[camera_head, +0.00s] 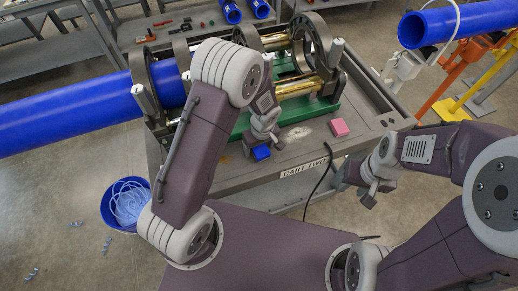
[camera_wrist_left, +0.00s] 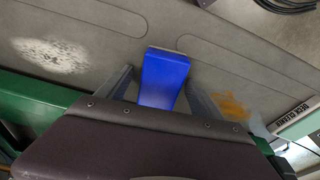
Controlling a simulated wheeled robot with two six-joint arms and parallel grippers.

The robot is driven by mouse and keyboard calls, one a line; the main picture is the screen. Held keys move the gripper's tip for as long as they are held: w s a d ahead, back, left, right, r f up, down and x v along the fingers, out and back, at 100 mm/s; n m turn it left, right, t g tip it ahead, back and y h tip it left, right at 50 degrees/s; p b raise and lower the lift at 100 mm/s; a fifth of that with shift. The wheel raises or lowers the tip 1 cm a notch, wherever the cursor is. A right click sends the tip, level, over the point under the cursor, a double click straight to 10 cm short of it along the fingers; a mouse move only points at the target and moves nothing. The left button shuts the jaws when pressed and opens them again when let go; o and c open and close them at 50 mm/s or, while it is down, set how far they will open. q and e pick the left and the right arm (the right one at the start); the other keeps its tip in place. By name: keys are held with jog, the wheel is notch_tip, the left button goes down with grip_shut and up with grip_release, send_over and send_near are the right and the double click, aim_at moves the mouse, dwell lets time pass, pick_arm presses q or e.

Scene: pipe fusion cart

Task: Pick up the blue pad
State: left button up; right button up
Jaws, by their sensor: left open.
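The blue pad (camera_head: 261,152) lies on the grey cart top, near its front edge in the head view. My left gripper (camera_head: 262,142) is just above and around it. In the left wrist view the blue pad (camera_wrist_left: 163,77) sits between the two open fingers (camera_wrist_left: 162,92), with a visible gap on each side. The gripper body hides the pad's near end. My right gripper (camera_head: 352,186) hangs at the cart's front right, away from the pad; its fingers are too small and turned to read.
A pink pad (camera_head: 338,127) lies on the cart top (camera_head: 310,153) to the right. The green fusion machine with clamp rings (camera_head: 314,45) stands behind, holding a blue pipe (camera_head: 75,110). A black cable (camera_head: 322,178) hangs over the front edge. A blue bucket (camera_head: 127,204) stands on the floor.

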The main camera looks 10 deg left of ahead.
aim_at(259, 147)
pick_arm(q)
jog(key=c, duration=1.4)
jog(key=shift+r+p, duration=0.4)
jog(key=shift+r, duration=0.1)
notch_tip(259, 147, up, 9)
jog(key=shift+r, duration=0.15)
